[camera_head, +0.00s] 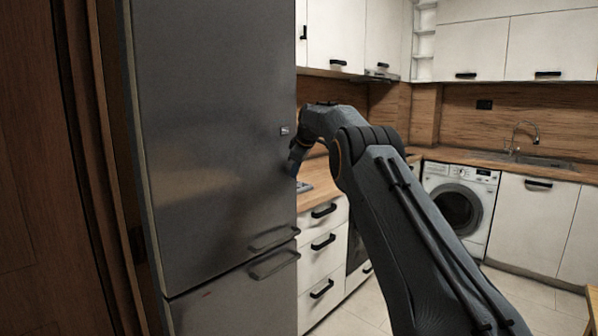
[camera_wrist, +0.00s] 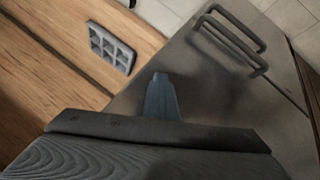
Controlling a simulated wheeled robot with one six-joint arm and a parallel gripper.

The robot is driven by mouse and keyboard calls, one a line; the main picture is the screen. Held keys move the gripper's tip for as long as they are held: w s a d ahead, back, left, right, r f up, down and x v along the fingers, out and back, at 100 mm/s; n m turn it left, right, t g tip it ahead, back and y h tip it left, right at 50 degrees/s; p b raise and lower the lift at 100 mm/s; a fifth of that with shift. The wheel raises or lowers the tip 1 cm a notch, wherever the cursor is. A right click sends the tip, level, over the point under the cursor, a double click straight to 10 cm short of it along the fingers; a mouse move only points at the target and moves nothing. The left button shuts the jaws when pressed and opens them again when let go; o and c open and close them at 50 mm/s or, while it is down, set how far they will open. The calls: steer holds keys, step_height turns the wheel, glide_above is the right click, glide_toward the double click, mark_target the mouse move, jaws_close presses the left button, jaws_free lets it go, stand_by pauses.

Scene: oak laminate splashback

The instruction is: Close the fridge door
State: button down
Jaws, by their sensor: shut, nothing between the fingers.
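The tall grey fridge has an upper door (camera_head: 215,120) and a lower door (camera_head: 225,300) on the left in the head view. The upper door's handle (camera_head: 273,238) is near its lower right corner, just above the lower door's handle (camera_head: 272,264). The two door faces look about in line; I cannot tell whether a gap stands open behind them. My gripper (camera_head: 292,160) is shut and empty at the upper door's right edge. In the wrist view its fingers (camera_wrist: 160,98) overlap the grey door face (camera_wrist: 200,85); contact is unclear. Both handles (camera_wrist: 235,40) show there.
A wooden counter (camera_head: 322,190) with white drawers (camera_head: 322,240) stands right of the fridge. A washing machine (camera_head: 460,208) and sink (camera_head: 535,160) are further back. Brown wood panelling (camera_head: 40,160) borders the fridge on the left. The tiled floor (camera_head: 520,300) is open at right.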

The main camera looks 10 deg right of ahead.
steer(key=s+d+r+b, duration=0.2)
steer(key=s+d+r, duration=0.3)
steer(key=d+r, duration=0.3)
steer(key=s+a+f+m+g, duration=0.2)
steer(key=s+a+f+m, duration=0.15)
steer(key=s+f, duration=0.55)
steer(key=s+a+f+m+g, duration=0.1)
steer(key=s+a+f+m, duration=0.35)
steer(key=s, duration=0.75)
steer(key=s+a+f+m+g, duration=0.1)
steer(key=s+f, duration=0.4)
steer(key=s, duration=0.7)
steer(key=s+a+f+m+g+h, duration=0.1)
steer(key=s+f, duration=0.4)
steer(key=s, duration=0.7)
steer(key=s+a+f+m+g, duration=0.1)
steer(key=s+f, duration=0.4)
steer(key=s, duration=0.8)
steer(key=shift+a+f+g, duration=0.15)
steer(key=shift+a+g, duration=0.25)
steer(key=shift+a, duration=0.15)
steer(key=shift+s, duration=0.1)
